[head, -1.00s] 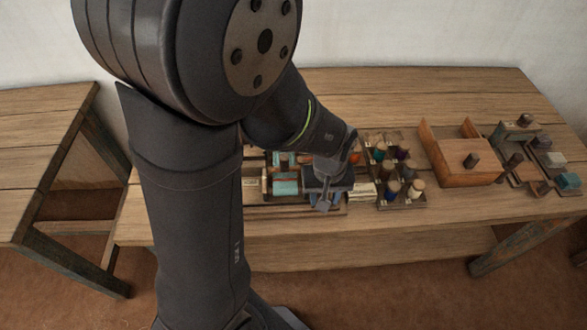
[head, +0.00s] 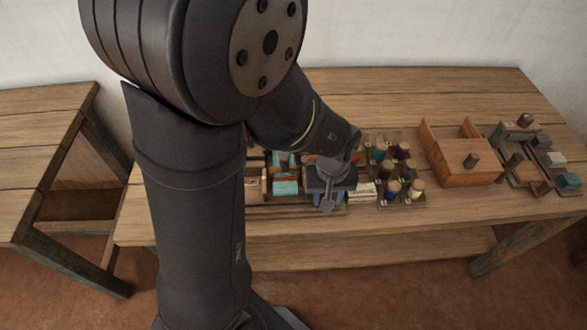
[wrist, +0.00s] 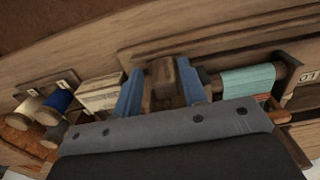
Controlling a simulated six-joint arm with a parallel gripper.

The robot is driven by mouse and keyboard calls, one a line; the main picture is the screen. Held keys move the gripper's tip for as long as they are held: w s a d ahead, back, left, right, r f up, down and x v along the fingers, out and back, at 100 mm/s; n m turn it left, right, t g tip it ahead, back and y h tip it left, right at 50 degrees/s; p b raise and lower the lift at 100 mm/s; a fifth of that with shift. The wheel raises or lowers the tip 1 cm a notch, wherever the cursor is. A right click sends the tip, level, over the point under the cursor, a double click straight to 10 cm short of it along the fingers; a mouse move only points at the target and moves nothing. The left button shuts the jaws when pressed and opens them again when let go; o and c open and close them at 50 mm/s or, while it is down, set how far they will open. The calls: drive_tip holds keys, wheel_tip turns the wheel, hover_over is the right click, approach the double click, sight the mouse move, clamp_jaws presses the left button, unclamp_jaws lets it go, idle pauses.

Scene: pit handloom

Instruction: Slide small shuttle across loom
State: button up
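My gripper (head: 328,190) is low over the front right part of the loom on the table in the head view. In the wrist view its two blue fingers stand apart, one on each side of a brown wooden block (wrist: 164,82), which may be the small shuttle or its grip. The fingers are very close to the block, and I cannot tell whether they press on it. A teal-wrapped roll (wrist: 248,80) lies to the right of the fingers. In the head view teal pieces (head: 286,184) show to the left of my gripper. My arm hides the loom's left part.
A rack of thread spools (head: 398,172) stands close to the right of my gripper. Beyond it are an open wooden box (head: 460,160) and small blocks (head: 556,159). A pale labelled block (wrist: 100,95) lies beside the left finger. The table's back strip is clear.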

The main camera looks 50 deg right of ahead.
drive_tip(key=shift+o, duration=0.8)
drive_tip(key=shift+a+r, duration=0.1)
drive_tip(key=shift+r, duration=3.15)
wheel_tip(320, 180, down, 6)
drive_tip(key=shift+f, duration=0.15)
drive_tip(key=shift+s+d+f, duration=0.1)
drive_tip(key=shift+s+d, duration=0.15)
drive_tip(key=shift+d, duration=0.1)
